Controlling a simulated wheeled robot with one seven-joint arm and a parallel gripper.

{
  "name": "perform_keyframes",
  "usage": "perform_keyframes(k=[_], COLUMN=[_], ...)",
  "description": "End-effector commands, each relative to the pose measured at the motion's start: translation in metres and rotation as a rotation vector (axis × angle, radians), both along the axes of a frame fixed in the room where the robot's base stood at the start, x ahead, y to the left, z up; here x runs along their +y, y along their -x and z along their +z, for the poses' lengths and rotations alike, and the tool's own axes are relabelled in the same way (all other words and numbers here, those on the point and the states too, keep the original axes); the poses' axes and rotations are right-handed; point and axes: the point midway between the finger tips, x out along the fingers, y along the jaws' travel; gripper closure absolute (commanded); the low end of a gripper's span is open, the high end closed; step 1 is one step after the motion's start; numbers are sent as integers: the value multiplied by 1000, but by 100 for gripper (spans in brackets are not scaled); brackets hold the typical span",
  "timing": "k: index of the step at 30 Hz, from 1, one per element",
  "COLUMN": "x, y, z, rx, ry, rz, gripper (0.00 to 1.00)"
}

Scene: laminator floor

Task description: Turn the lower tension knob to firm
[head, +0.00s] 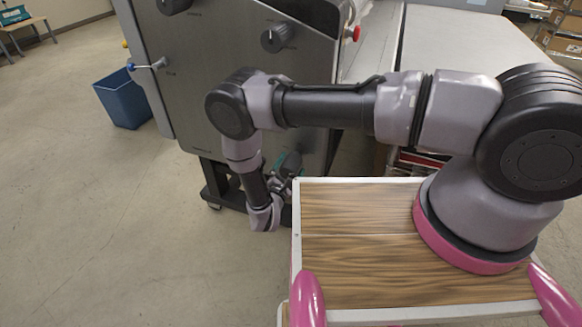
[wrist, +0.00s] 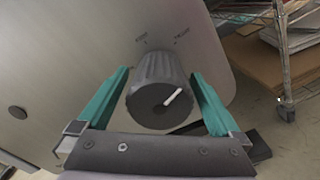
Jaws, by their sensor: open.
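The lower tension knob (wrist: 150,108) is dark, round and ribbed, with a white pointer line on its face. In the wrist view the line points to the upper right. Two small labels sit on the grey panel (wrist: 75,50) beyond the knob, too blurred to read. My gripper (wrist: 160,76) is open, with a teal finger on each side of the knob and a visible gap to each. In the head view my gripper (head: 285,168) is low against the machine's front, and I cannot clearly make out the lower knob there.
The grey machine (head: 215,75) carries an upper knob (head: 276,37), another knob (head: 173,5), a blue-handled lever (head: 147,65) and a red button (head: 355,33). A blue bin (head: 123,98) stands left of it. A wire rack (wrist: 283,60) shows at right in the wrist view.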

Motion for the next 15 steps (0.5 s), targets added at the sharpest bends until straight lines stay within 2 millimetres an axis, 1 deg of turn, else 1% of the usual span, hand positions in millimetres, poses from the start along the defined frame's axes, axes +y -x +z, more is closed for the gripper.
perform_keyframes(k=[3,5,6,8,9,10,15], x=[0,0,0,0,0,0,0], y=[0,0,0,0,0,0,0], z=[0,0,0,0,0,0,0], rx=[0,0,0,0,0,0,2], ry=[0,0,0,0,0,0,8], rz=[0,0,0,0,0,0,1], gripper=[0,23,38,61,76,82,82])
